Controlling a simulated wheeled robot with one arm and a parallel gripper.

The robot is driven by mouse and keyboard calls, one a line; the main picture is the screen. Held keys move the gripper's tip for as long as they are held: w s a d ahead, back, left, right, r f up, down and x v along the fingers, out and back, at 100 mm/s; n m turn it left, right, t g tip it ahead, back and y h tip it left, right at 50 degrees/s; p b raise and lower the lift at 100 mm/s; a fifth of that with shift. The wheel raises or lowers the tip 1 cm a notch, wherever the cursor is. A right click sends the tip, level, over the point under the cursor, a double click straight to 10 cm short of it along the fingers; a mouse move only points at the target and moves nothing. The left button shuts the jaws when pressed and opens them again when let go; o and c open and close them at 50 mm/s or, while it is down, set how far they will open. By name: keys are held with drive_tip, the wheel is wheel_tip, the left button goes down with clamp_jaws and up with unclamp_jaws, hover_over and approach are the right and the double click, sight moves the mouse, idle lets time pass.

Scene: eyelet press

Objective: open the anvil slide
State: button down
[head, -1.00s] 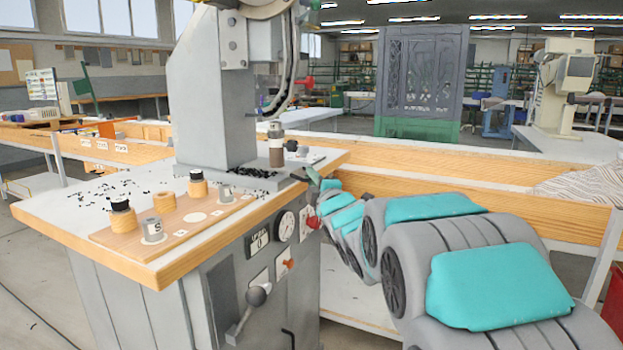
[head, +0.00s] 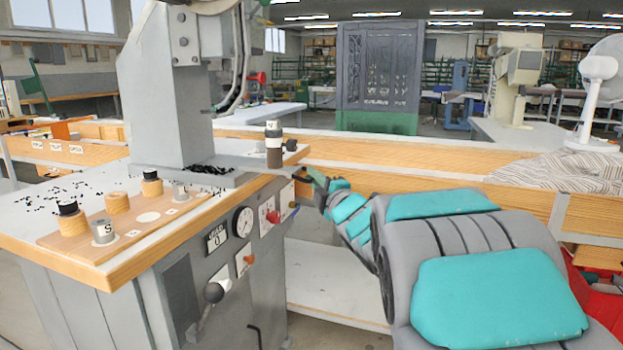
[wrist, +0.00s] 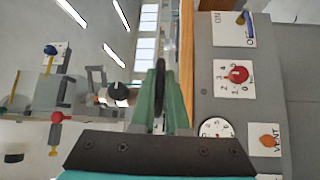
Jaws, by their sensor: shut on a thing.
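The anvil slide's dark upright post with a pale band (head: 274,145) stands near the press table's right edge in the head view. A black knob (head: 291,145) is beside it. My gripper (head: 312,178) is just off that edge, to the right of the post and a little lower. In the wrist view my gripper's green fingers (wrist: 160,95) are closed on a thin dark piece (wrist: 160,72), apparently the slide's handle. A dark rounded part (wrist: 121,92) lies just left of the fingers. The slide's rail is hidden.
A wooden board (head: 125,215) holds several small parts. Wood-edged benches stand behind; the floor right of the cabinet has a low shelf.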

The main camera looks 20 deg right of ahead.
drive_tip(key=c, duration=0.9)
unclamp_jaws()
drive_tip(key=shift+s+d+f+b, duration=0.1)
drive_tip(key=shift+s+d+f, duration=0.1)
drive_tip(key=shift+s, duration=1.05)
drive_tip(key=shift+s+d+f+b, duration=0.15)
drive_tip(key=shift+s, duration=1.15)
drive_tip(key=shift+s+d+f+b, duration=0.1)
drive_tip(key=shift+s+d+f, duration=0.1)
drive_tip(key=shift+s, duration=1.05)
